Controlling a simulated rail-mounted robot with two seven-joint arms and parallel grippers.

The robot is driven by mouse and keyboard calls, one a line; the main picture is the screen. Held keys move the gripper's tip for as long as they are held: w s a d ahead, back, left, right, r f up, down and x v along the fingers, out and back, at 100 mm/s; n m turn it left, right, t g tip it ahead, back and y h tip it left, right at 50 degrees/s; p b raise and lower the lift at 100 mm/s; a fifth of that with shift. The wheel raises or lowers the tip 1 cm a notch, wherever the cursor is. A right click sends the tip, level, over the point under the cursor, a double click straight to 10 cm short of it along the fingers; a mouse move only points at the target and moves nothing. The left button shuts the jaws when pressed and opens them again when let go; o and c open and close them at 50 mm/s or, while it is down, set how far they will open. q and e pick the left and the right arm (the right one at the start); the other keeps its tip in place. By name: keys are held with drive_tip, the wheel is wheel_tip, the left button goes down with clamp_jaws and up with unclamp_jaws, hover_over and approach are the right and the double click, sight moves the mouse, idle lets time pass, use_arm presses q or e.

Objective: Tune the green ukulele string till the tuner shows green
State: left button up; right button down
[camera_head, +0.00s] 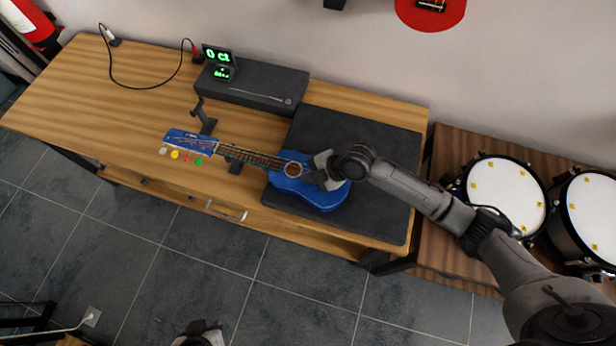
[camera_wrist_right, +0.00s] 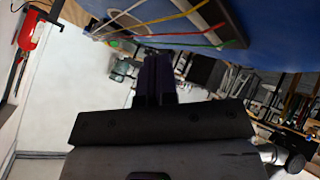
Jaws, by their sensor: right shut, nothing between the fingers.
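The blue ukulele (camera_head: 325,195) lies with its body on a dark mat (camera_head: 385,140) and its neck pointing left. White, yellow (camera_head: 175,155), red and green (camera_head: 199,162) pegs line the near edge of its head. The tuner display (camera_head: 218,62) glows with green characters, too small to read surely. My right gripper (camera_head: 322,172) is at the body beside the sound hole, shut and empty. In the right wrist view its dark fingers (camera_wrist_right: 158,78) are together below the coloured strings; the green string (camera_wrist_right: 215,43) is the lowest. My left gripper (camera_head: 200,334) shows only partly at the bottom edge.
A black box (camera_head: 265,85) stands behind the ukulele, with a cable (camera_head: 140,85) to its left. Small dark stands (camera_head: 205,122) are near the neck. Drums (camera_head: 505,195) stand at the right.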

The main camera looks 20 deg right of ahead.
drive_tip(key=shift+r+p, duration=0.35)
drive_tip(key=shift+r, duration=0.25)
drive_tip(key=shift+r, duration=0.1)
drive_tip(key=shift+r+p, duration=0.25)
drive_tip(key=shift+p, duration=0.05)
wheel_tip(320, 180, up, 4)
drive_tip(key=p, duration=0.3)
drive_tip(key=shift+r, duration=0.1)
idle(0.6)
idle(0.6)
